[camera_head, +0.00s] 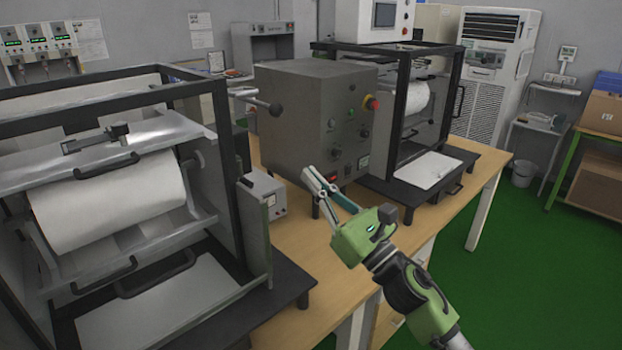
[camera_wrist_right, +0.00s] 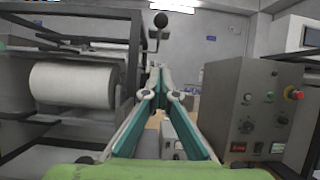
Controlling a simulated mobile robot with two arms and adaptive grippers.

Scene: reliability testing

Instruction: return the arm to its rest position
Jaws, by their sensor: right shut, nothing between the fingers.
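My right arm comes in from the lower right in the head view. Its green gripper (camera_head: 318,183) is shut and empty above the wooden table, in front of the grey control box (camera_head: 297,110). In the right wrist view the two teal-lined fingers of the right gripper (camera_wrist_right: 158,72) meet at the tips, with nothing between them. The control box (camera_wrist_right: 268,110) stands to the right of the fingers there. My left gripper is not in view.
A black-framed machine with a white roll (camera_head: 110,200) stands at the left. A second framed machine (camera_head: 432,165) stands behind the arm at the right. A small grey box (camera_head: 262,192) sits beside the control box. Bare wooden table (camera_head: 300,255) and green floor (camera_head: 510,250) are free.

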